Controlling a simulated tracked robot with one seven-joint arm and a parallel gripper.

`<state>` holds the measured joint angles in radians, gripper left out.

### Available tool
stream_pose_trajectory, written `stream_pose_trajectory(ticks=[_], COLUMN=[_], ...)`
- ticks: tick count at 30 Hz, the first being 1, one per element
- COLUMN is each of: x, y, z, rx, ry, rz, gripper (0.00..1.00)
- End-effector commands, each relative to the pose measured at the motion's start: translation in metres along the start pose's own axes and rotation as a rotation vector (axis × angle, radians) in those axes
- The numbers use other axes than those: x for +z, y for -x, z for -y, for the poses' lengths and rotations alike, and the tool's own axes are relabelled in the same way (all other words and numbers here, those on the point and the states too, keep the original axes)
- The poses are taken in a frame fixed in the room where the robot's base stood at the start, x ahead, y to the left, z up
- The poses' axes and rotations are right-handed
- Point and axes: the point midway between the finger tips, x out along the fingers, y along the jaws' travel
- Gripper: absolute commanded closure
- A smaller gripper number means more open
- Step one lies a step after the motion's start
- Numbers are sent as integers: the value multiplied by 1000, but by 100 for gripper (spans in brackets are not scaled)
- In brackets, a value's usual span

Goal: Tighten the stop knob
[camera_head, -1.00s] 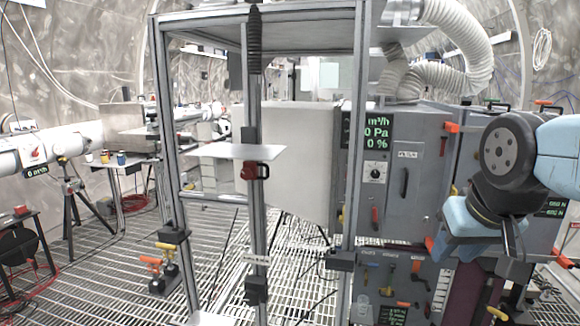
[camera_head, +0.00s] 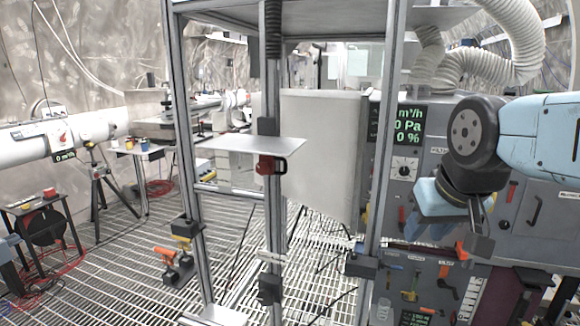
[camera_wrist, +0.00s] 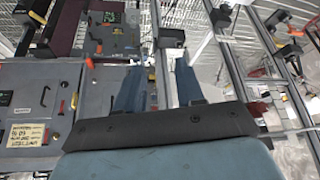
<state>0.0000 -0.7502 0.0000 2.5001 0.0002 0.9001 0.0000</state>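A small red knob (camera_head: 268,165) with a dark handle sits on the middle upright post (camera_head: 274,215) of the metal frame, just under a flat grey plate (camera_head: 250,146). I cannot tell for sure that it is the stop knob. My gripper (camera_head: 432,212) hangs to the right of the frame, in front of the grey cabinet, well apart from the red knob. In the wrist view its two blue fingers (camera_wrist: 158,80) stand apart with nothing held between them.
The metal frame's right upright (camera_head: 378,200) stands between my gripper and the red knob. A grey cabinet (camera_head: 535,205) with handles is on the right. Tools hang on a lower panel (camera_head: 415,285). Orange and yellow valves (camera_head: 178,262) are low on the left.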

Motion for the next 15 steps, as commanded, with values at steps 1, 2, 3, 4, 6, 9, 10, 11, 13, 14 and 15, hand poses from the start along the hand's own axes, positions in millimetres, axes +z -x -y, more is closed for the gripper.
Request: stream_pose_trajectory(ticks=[1, 2, 3, 4, 6, 9, 10, 11, 13, 14, 15], x=[0, 0, 0, -1, -1, -4, -5, -7, -12, -15, -21], y=[0, -1, -2, -4, -10, -22, -26, -30, -37, -40, -44], z=[0, 1, 3, 5, 18, 36, 42, 49, 64, 71, 79], rx=[-3, -8, -19, -31, -75, -167, -199, -233, -311, -345, -387], ry=[-4, -11, -27, -43, -104, -242, -293, -347, -478, -535, -610], rz=[3, 7, 17, 28, 70, 159, 191, 226, 309, 345, 391], gripper=[63, 63, 63, 63, 63, 63, 63, 63, 63, 63, 63])
